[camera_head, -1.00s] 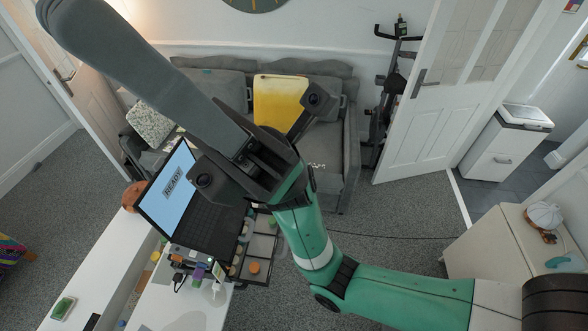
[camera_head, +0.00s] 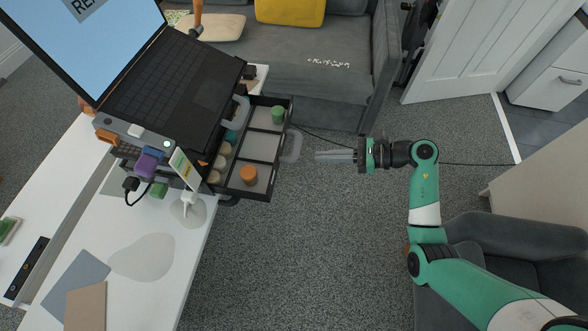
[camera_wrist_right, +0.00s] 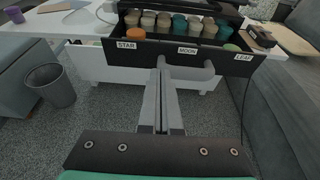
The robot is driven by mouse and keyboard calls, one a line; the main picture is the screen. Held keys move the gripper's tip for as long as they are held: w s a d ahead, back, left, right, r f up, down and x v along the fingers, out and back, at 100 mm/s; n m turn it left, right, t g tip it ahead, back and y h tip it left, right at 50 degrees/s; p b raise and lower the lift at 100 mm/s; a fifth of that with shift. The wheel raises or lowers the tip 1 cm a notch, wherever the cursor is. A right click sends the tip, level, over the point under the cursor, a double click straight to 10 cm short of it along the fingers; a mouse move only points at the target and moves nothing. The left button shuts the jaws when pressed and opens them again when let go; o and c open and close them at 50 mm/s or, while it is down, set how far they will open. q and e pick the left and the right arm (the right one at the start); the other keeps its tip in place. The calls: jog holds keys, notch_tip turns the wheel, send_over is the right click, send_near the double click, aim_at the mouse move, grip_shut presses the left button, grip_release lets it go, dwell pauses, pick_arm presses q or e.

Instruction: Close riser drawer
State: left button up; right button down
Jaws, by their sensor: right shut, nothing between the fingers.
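The riser drawer (camera_head: 262,144) is black, divided into compartments, and pulled out to the right from under the laptop. It holds an orange round piece (camera_head: 248,174), a green piece (camera_head: 278,114) and several small jars. Its grey handle (camera_head: 291,145) sticks out from the front. In the right wrist view the drawer front (camera_wrist_right: 200,54) carries labels STAR, MOON and LEAF. My right gripper (camera_head: 318,155) is shut and empty, pointing left at the handle with a small gap. In the right wrist view its fingertips (camera_wrist_right: 161,64) overlap the handle's left end. My left gripper is out of view.
A laptop (camera_head: 170,85) stands on the riser over the white desk (camera_head: 180,270). Clips, a tag and a cable crowd the riser's near side. A grey sofa (camera_head: 310,75) stands behind. Open carpet (camera_head: 300,250) lies right of the desk. A bin (camera_wrist_right: 59,88) shows at left.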

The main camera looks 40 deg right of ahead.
jog(key=b, duration=0.4)
send_near(279, 156)
jog(key=x, duration=0.5)
jog(key=shift+a, duration=0.2)
jog(key=shift+w+a, duration=0.3)
jog(key=shift+w, duration=0.2)
